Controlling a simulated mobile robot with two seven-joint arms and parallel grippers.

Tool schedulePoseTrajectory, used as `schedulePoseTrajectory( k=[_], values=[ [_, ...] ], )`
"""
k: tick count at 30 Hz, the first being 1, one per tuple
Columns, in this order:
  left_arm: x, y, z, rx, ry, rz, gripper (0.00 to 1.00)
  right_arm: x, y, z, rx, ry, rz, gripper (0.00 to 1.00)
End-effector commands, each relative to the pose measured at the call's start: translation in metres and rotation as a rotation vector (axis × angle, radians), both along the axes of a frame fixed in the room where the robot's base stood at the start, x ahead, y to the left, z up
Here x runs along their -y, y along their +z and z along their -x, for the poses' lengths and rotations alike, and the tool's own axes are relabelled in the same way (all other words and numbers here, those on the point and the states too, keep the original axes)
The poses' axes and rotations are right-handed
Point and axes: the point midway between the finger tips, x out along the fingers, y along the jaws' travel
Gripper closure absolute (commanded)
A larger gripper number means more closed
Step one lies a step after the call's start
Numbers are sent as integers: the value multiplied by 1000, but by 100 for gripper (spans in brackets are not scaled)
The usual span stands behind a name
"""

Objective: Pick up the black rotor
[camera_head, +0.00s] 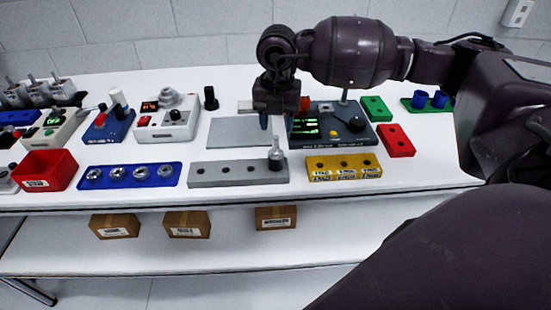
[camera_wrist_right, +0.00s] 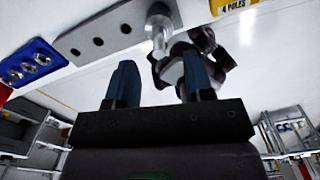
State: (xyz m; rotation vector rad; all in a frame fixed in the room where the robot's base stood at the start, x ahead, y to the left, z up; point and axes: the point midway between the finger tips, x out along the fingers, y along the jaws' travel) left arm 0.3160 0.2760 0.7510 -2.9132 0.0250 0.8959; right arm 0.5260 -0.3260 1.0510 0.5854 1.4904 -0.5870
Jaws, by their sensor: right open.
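A small black upright cylinder (camera_head: 210,98), which looks like the black rotor, stands on the white table behind the grey plate (camera_head: 238,133). My right gripper (camera_head: 266,118) is to the right of it and nearer to me, pointing down above the grey plate's right edge, apart from the cylinder. In the right wrist view my right gripper (camera_wrist_right: 160,80) has its two blue fingers spread with nothing held between them. The black cylinder does not show in that view. My left gripper is not in view.
A grey holed block (camera_head: 225,173) carries a metal-shafted rotor (camera_head: 276,155) close in front of my right gripper. A dark console (camera_head: 325,137) stands just right of it. A yellow block (camera_head: 343,168), a blue tray (camera_head: 130,175) and a red bin (camera_head: 48,170) line the front.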

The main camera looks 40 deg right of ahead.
Motion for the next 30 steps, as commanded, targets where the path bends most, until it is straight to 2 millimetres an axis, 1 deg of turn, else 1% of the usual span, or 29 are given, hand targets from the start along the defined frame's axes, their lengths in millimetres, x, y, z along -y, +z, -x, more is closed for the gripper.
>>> schedulePoseTrajectory(
  k=[1, 8, 15, 18, 25, 26, 30],
  values=[
    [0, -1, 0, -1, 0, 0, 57, 0, -6, 0, -1, 0, 1, 52],
    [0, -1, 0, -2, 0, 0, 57, -2, -19, 1, -1, 1, -1, 52],
    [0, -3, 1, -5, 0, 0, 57, -4, -51, 2, -2, 1, -1, 52],
    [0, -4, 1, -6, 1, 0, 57, -5, -60, 2, -1, 1, -1, 52],
    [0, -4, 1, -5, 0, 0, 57, -4, -61, 2, 1, 2, -1, 52],
    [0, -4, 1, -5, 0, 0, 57, -4, -61, 2, 1, 2, -1, 55],
    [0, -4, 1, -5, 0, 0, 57, -4, -61, 2, 0, 2, -1, 77]
  ],
)
